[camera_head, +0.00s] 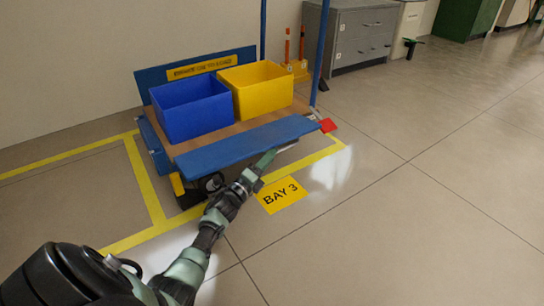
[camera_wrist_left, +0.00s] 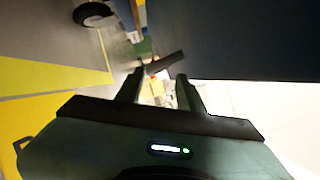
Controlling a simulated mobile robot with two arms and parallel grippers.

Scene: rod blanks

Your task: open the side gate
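The side gate (camera_head: 247,143) is a long blue panel along the front of a cart. It looks tilted, and its exact angle is hard to tell. A red piece (camera_head: 327,125) sits at its right end. My left gripper (camera_head: 264,162) is just below the gate's front edge, right of its middle. In the left wrist view, the two fingers of my left gripper (camera_wrist_left: 160,80) stand apart. A dark bar (camera_wrist_left: 165,64) shows near their tips; I cannot tell if they touch it. A large dark surface (camera_wrist_left: 235,40) fills the upper right. My right gripper is out of view.
The cart bed (camera_head: 215,137) carries a blue bin (camera_head: 190,112) and a yellow bin (camera_head: 258,92) behind the gate. Yellow floor lines and a BAY 3 marking (camera_head: 281,194) surround the cart. Grey cabinets (camera_head: 352,35) stand at the back. The floor at right is clear.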

